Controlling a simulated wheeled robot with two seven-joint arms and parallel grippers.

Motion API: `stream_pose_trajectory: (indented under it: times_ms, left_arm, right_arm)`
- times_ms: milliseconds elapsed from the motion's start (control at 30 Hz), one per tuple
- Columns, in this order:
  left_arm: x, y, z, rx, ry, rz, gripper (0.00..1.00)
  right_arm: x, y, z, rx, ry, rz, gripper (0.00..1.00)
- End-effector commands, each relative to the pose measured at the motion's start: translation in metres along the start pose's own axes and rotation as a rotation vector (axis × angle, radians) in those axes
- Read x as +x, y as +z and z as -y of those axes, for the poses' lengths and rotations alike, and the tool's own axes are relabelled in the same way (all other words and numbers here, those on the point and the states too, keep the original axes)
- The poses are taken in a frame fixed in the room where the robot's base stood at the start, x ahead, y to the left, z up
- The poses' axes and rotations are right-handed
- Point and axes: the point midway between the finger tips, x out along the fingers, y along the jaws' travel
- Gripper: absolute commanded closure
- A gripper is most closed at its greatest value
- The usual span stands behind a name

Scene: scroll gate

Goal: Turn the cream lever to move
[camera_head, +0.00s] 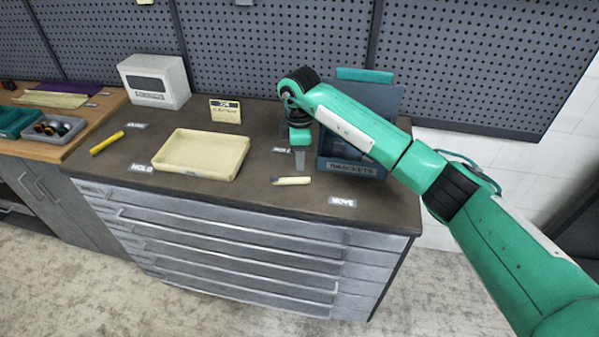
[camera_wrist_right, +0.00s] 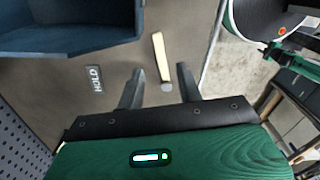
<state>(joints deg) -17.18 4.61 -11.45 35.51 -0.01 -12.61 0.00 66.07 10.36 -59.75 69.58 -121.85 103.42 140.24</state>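The cream lever (camera_head: 292,181) lies flat on the dark cabinet top, with a small dark end at its left. In the right wrist view the cream lever (camera_wrist_right: 159,50) stretches away beyond the fingers, and a small grey round piece lies near its close end. A MOVE label (camera_head: 342,201) sits right of the lever, towards the front edge. My right gripper (camera_head: 299,160) points down just behind the lever. In the right wrist view my right gripper (camera_wrist_right: 160,75) has its fingers apart with nothing held between them. My left gripper is not in view.
A blue BRACKETS bin (camera_head: 350,169) stands right of my gripper. A cream tray (camera_head: 200,172) lies left of it. A white box (camera_head: 154,81) and small sign (camera_head: 225,111) stand behind.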

Motion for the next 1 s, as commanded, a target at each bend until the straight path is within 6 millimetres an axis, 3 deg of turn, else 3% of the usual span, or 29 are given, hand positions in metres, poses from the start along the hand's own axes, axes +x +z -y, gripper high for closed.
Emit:
stream_pose_trajectory:
  times_ms: [200, 400, 867, 1000]
  left_arm:
    - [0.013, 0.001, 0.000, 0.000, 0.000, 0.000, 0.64]
    - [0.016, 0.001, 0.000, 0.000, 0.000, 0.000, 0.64]
    - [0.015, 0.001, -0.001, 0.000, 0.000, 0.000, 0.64]
    - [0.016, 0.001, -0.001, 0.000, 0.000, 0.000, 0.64]
  right_arm:
    - [-0.043, 0.000, 0.000, 0.000, 0.003, 0.000, 0.64]
    - [-0.063, 0.000, 0.000, 0.001, 0.001, 0.000, 0.64]
    - [-0.066, 0.000, 0.000, 0.001, 0.000, 0.000, 0.64]
    - [-0.057, -0.012, 0.006, -0.044, -0.008, -0.057, 0.64]
